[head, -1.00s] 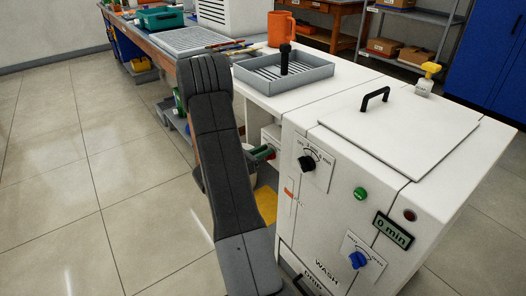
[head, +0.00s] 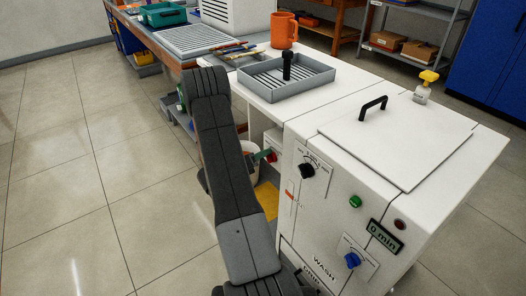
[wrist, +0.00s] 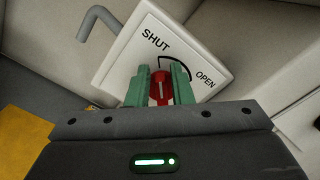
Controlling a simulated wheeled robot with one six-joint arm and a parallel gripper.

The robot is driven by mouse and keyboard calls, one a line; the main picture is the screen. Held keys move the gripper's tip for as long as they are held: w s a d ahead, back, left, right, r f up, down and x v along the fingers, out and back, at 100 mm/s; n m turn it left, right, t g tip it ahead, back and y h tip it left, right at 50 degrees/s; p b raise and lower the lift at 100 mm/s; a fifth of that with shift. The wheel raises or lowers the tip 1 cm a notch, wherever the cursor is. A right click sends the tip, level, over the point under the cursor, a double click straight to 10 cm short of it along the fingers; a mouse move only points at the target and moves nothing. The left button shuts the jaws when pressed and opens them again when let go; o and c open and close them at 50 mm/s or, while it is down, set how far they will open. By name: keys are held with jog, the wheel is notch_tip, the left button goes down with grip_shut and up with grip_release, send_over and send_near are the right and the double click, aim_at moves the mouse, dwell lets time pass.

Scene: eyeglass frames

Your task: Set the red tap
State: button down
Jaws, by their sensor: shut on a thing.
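The red tap (wrist: 160,88) sits on a white plate (wrist: 118,62) marked SHUT and OPEN, with a black arc between the words. My gripper (wrist: 160,82) has its green fingers on both sides of the tap and is shut on it. The tap's pale line points up in the wrist view, roughly toward the SHUT end of the arc. Its base is partly hidden by the fingers. In the head view the red tap (head: 271,156) shows small at the left side of the white wash machine (head: 310,215), with one green finger (head: 262,157) against it.
A grey bent pipe (wrist: 97,22) stands beside the plate. A yellow patch (head: 267,198) lies on the floor below the tap. The machine carries a black dial (head: 307,170), a blue dial (head: 352,261) and a lid (head: 400,140). Floor to the left is clear.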

jog(key=shift+s+d+f, duration=0.15)
jog(key=shift+s+f, duration=0.1)
jog(key=shift+f, duration=0.25)
jog(key=c, duration=1.5)
grip_release()
jog(key=shift+o, duration=0.2)
jog(key=shift+r, duration=0.15)
jog(key=shift+w+r, duration=0.1)
jog(key=p+v, duration=0.1)
jog(key=v, duration=1.3)
jog(key=shift+p, duration=0.4)
